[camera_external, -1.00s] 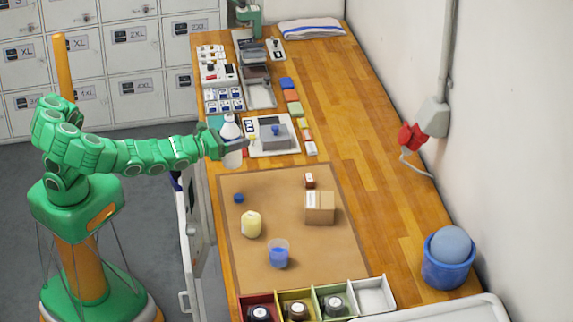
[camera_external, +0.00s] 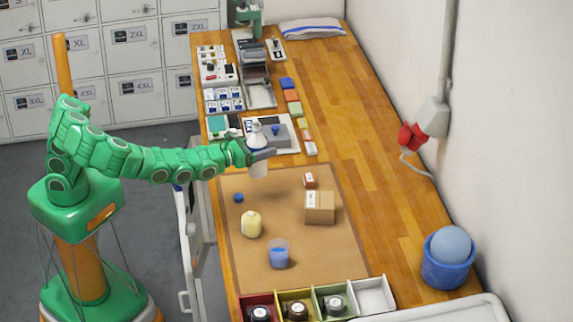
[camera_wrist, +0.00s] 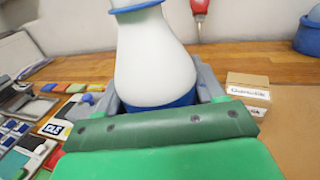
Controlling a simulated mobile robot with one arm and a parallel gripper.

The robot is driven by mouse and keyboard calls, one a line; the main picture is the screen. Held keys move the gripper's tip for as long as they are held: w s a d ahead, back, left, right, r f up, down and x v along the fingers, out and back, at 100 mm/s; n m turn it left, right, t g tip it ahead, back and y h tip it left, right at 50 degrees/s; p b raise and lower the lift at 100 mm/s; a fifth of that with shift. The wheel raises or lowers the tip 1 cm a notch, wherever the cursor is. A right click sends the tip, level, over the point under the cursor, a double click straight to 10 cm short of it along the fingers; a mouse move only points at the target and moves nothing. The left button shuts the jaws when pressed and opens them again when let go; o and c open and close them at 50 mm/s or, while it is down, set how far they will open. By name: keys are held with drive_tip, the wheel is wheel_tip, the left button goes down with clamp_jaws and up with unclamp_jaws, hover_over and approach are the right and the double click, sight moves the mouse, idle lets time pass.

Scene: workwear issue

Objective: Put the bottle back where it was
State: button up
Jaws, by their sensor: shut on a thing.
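My gripper (camera_external: 262,155) is shut on a white bottle (camera_external: 257,136) and holds it upright near the top edge of the brown mat (camera_external: 285,262). In the wrist view the bottle (camera_wrist: 152,62) fills the middle, with a blue band near its top and blue at its lower part between the jaws. The bottle's underside is hidden in the wrist view. A yellowish bottle or jar (camera_external: 251,225), a cup with blue contents (camera_external: 278,254) and a small blue cap-like thing (camera_external: 238,198) stand on the mat.
A cardboard box (camera_external: 319,208) and a small red-and-white box (camera_external: 309,180) are on the mat's right side. Coloured bins (camera_external: 375,296) line its near edge. A blue bucket with a ball (camera_external: 447,273) stands at right. The wooden strip right of the mat is clear.

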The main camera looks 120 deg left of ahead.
sight(257, 177)
drive_tip(key=w+a+f, duration=0.3)
drive_tip(key=w+f, duration=0.1)
drive_tip(key=f, duration=0.5)
drive_tip(key=shift+w, duration=0.3)
idle(0.3)
drive_tip(key=shift+f, duration=0.2)
drive_tip(key=o, duration=1.3)
drive_tip(key=shift+c, duration=0.2)
drive_tip(key=shift+d+r, duration=0.15)
drive_tip(key=shift+v, duration=5.9)
